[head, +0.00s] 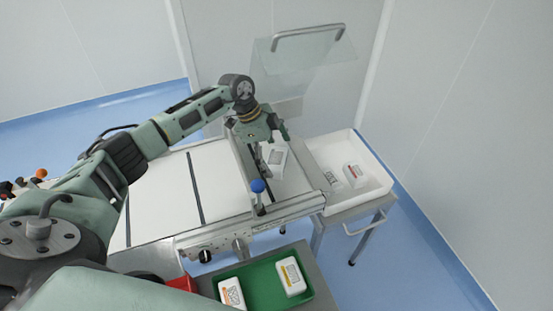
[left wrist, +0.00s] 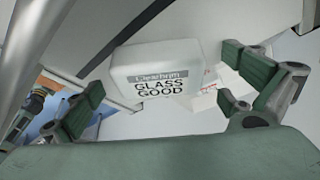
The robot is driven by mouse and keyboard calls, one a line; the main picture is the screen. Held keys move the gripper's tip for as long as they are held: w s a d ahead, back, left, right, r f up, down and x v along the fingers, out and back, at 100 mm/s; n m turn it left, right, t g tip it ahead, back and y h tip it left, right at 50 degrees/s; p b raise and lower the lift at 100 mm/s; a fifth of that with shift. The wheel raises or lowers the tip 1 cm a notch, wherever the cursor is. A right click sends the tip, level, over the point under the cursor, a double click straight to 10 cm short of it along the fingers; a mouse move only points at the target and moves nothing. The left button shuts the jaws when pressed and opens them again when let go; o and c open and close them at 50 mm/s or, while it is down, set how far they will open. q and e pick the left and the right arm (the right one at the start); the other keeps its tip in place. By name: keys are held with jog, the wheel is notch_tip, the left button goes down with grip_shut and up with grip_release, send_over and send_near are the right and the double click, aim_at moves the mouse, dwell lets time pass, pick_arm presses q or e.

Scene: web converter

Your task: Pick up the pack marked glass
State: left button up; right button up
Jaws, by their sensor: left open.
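The pack marked glass (left wrist: 158,72) is white with rounded edges and reads "GLASS GOOD" in black print in the left wrist view. In the head view a white pack (head: 277,157) lies on the machine's bed (head: 165,185) by my left gripper. My left gripper (head: 268,150) is open above the bed, close to that pack, and partly covers the spot. In the left wrist view its fingers stand apart on either side of the pack; I cannot tell whether they touch it. My right gripper is not in view.
A white tray (head: 378,187) with packs in it stands at the right. A green tray (head: 262,290) with two packs and a red bin (head: 182,284) are at the front. A blue knob (head: 258,186) rises near the gripper. A clear guard (head: 305,55) hangs raised behind.

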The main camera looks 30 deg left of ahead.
pick_arm(q)
jog(key=c, duration=1.3)
jog(key=shift+c, duration=0.2)
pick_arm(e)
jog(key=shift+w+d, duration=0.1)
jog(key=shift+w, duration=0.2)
pick_arm(q)
jog(key=shift+d, duration=0.1)
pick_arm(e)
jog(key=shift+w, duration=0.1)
